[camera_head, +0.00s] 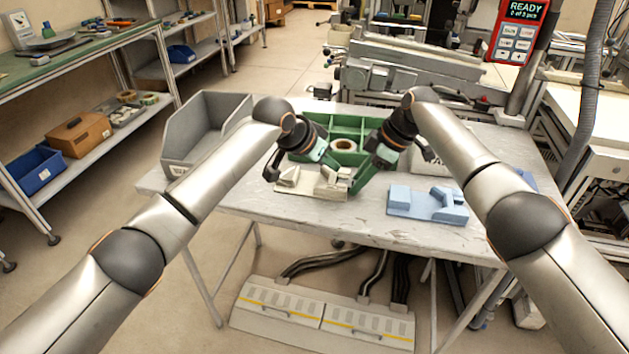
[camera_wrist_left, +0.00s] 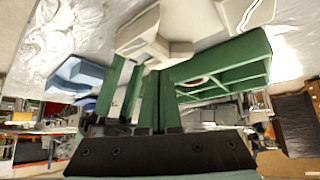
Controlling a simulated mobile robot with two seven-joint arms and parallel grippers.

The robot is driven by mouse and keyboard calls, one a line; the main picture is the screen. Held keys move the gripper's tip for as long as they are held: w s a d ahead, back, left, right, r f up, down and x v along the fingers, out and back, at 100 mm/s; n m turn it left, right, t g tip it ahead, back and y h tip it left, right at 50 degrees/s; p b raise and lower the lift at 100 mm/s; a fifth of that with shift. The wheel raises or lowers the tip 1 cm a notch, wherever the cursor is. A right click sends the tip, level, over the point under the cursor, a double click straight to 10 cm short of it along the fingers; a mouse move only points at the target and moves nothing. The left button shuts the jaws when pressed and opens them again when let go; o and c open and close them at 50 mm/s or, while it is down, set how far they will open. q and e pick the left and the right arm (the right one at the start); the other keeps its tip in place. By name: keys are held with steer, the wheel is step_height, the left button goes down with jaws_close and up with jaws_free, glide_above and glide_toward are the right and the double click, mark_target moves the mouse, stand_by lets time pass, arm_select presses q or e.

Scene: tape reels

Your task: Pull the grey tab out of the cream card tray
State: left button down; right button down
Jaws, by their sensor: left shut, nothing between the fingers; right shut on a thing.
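The cream card tray (camera_head: 306,186) lies near the front edge of the worktable, left of the blue holder. It also shows in the left wrist view (camera_wrist_left: 152,32), upside down at the top. My left gripper (camera_head: 338,165) is shut and empty, low over the tray's back right part. My right gripper (camera_head: 356,184) is shut at the tray's right end on a small thing, apparently the grey tab. The fingers hide most of that thing, and I cannot tell how far it sits in the tray.
A blue holder (camera_head: 412,206) stands to the right on the table (camera_head: 300,211). A green divided crate (camera_head: 347,124) with a tape reel (camera_head: 345,146) is behind the grippers. A grey bin (camera_head: 197,141) stands at the left. The front table strip is bare.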

arm_select(q)
steer(key=shift+f, duration=0.9)
steer(key=shift+f, duration=0.2)
